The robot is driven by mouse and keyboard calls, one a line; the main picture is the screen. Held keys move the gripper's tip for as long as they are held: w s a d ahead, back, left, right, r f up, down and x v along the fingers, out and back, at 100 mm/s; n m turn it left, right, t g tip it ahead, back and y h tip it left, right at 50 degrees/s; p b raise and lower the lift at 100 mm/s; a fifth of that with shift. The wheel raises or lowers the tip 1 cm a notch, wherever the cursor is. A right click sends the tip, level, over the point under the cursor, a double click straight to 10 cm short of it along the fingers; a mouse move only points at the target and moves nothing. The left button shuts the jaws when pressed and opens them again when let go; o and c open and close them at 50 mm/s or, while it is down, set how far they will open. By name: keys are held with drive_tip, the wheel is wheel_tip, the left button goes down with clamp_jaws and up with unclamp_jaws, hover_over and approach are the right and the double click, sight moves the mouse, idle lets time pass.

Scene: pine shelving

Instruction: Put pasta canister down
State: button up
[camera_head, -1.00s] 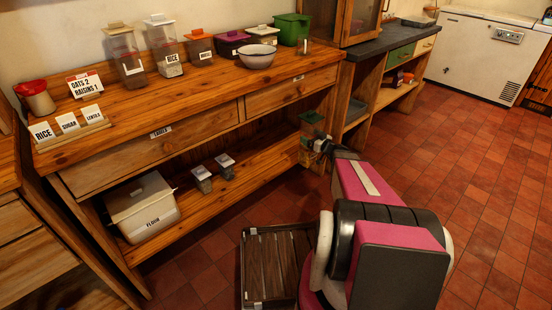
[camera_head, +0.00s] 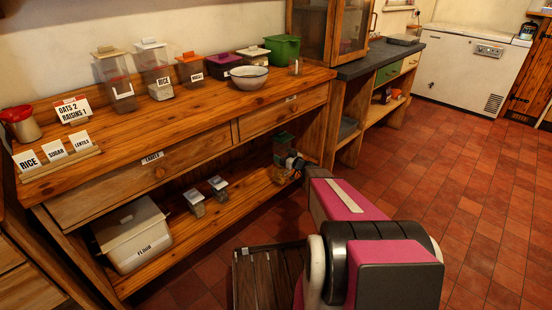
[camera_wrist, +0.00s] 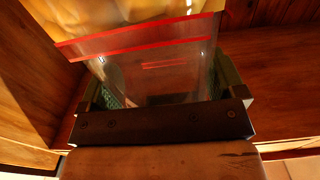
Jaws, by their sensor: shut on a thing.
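The pasta canister (camera_wrist: 140,45) is a clear container with red lines and pale yellow contents, and fills the upper middle of the wrist view. My gripper (camera_wrist: 160,88) is shut on it, with a finger on each side. In the head view the canister (camera_head: 283,145) is small and dark, at the right end of the lower shelf (camera_head: 252,188), under the counter. My gripper (camera_head: 292,163) is at its near side. The canister looks upright. I cannot tell whether its base touches the shelf; my gripper partly hides it.
Two small canisters (camera_head: 194,200) (camera_head: 218,187) and a white flour bin (camera_head: 133,235) stand further left on the lower shelf. The shelf between them and my gripper is clear. The counter (camera_head: 180,112) above holds several jars and a white bowl (camera_head: 249,77). A dark slatted crate (camera_head: 262,280) is below.

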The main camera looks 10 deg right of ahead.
drive_tip(key=w+a+f, duration=0.3)
drive_tip(key=w, duration=0.1)
drive_tip(key=shift+f, duration=0.25)
drive_tip(key=shift+w, duration=0.1)
idle(0.3)
drive_tip(key=o, duration=1)
drive_tip(key=shift+f, duration=0.1)
